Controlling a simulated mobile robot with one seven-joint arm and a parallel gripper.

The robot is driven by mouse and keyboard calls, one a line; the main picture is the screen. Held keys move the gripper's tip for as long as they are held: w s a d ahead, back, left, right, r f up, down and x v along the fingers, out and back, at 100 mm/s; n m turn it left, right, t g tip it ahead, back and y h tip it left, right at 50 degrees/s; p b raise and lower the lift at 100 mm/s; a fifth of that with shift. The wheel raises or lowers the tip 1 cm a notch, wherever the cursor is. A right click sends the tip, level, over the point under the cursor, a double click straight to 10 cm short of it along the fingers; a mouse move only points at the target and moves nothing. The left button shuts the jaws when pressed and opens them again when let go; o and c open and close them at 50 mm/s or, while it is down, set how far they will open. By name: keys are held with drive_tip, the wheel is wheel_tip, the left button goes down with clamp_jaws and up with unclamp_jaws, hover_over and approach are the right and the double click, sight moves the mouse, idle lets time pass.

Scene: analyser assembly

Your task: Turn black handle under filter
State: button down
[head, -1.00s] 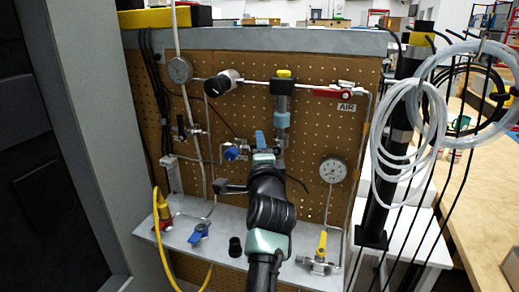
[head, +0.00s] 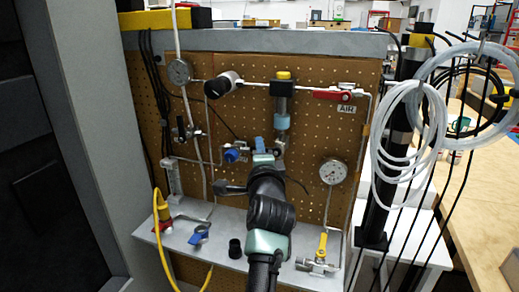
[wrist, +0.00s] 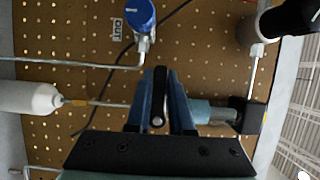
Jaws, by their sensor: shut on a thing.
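The filter (head: 283,106) hangs on the pegboard, with a yellow-topped black head and a blue lower part. In the wrist view its blue part (wrist: 212,112) lies to the right of my gripper. My gripper (wrist: 160,84) has blue fingers on both sides of the black handle (wrist: 158,92), shut on it below the filter. A silver pivot shows at the handle's near end. In the head view my gripper (head: 263,147) is below the filter, and my arm hides most of the handle.
A blue knob (head: 232,155) on a valve is close to the left of my gripper. A gauge (head: 333,171) is at the right, and a red handle (head: 331,94) is above. The grey shelf (head: 213,250) below carries several valves and fittings.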

drive_tip(key=shift+n+p, duration=0.3)
drive_tip(key=shift+p, duration=0.1)
drive_tip(key=n+g+p, duration=0.1)
drive_tip(key=p, duration=0.1)
drive_tip(key=f+n+p, duration=0.1)
drive_tip(key=n+p, duration=0.1)
drive_tip(key=shift+d+g+h, duration=0.15)
drive_tip(key=shift+g+h, duration=0.25)
drive_tip(key=shift+s+d+f+n+g+h+p, duration=0.2)
drive_tip(key=shift+d+f+n+g+h+p, duration=0.5)
drive_tip(key=shift+n, duration=0.95)
drive_tip(key=shift+s+d+f+n+g+h+p, duration=0.35)
drive_tip(key=shift+n+h+p, duration=0.5)
drive_tip(key=shift+n, duration=0.75)
drive_tip(key=shift+s+d+f+n+g+h+p, duration=0.1)
drive_tip(key=shift+d+f+n+g+h+p, duration=0.6)
drive_tip(key=shift+n, duration=0.95)
drive_tip(key=shift+r+h, duration=0.2)
drive_tip(key=shift+h, duration=0.05)
drive_tip(key=c, duration=0.8)
unclamp_jaws()
